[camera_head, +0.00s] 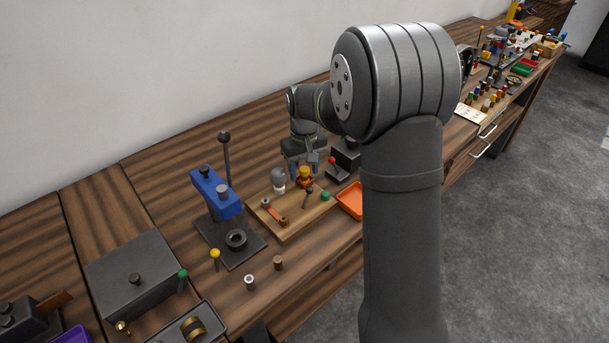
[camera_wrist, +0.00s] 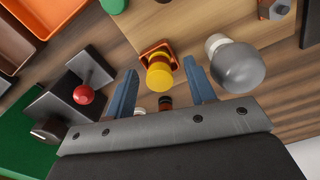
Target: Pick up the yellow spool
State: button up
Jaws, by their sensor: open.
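The yellow spool (camera_head: 304,173) sits in an orange-brown square piece on the wooden board (camera_head: 283,232). In the wrist view the yellow spool (camera_wrist: 159,75) lies between the blue-grey fingers, with a visible gap on each side. My gripper (camera_head: 303,167) is open and points down over it. In the wrist view my gripper (camera_wrist: 160,71) has one finger on each side and holds nothing. I cannot tell how far the fingertips are above the spool. Part of the spool's lower end is hidden by the orange-brown piece.
A grey-headed knob (camera_wrist: 237,66) stands close to one finger. A red-balled lever (camera_wrist: 83,94) is on the other side. An orange tray (camera_head: 351,200) lies at the board's right. A blue press (camera_head: 216,194) with a tall lever stands left.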

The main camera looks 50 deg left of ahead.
grip_shut()
